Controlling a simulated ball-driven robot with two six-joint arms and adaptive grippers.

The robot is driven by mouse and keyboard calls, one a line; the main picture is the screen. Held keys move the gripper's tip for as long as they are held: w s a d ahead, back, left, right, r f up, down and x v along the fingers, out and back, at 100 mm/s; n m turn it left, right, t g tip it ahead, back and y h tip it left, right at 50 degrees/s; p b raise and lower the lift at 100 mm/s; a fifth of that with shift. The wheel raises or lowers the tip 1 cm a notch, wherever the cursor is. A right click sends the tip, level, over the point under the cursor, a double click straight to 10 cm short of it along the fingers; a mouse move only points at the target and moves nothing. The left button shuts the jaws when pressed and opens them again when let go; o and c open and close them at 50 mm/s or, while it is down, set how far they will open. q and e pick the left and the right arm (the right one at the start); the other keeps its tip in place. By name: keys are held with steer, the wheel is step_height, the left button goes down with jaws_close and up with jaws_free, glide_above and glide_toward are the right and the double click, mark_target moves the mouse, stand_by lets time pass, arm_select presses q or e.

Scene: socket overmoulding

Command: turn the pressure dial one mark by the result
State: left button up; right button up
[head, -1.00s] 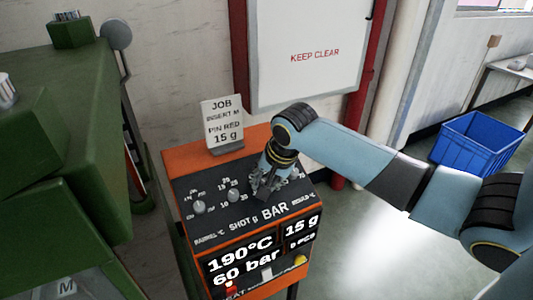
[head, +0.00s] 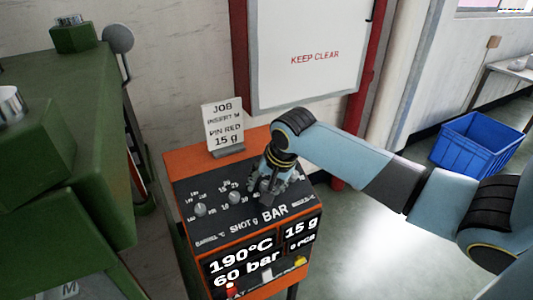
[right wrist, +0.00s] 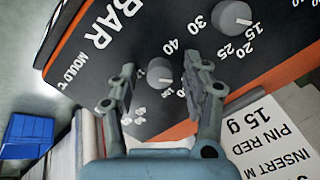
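The orange machine's dark control panel (head: 190,189) carries a row of grey dials. The pressure dial (right wrist: 160,71) shows in the right wrist view near the BAR lettering, between my right gripper's fingers; its pointer is hard to read. My right gripper (head: 266,190) is over this dial in the head view and mostly hides it. In the right wrist view the gripper (right wrist: 161,68) is open, one finger on each side of the dial, with gaps visible; depth is unclear. The display (head: 243,262) reads 190°C, 60 bar and 15 g. My left gripper is not in view.
A job card (head: 223,125) reading INSERT M, PIN RED, 15 g stands behind the panel. The shot dial (head: 234,197) sits left of my gripper. Red and yellow buttons line the machine's front. Green equipment (head: 70,150) is at left, a blue crate (head: 480,140) at right.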

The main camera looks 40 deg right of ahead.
steer(key=v, duration=1.2)
stand_by(0.3)
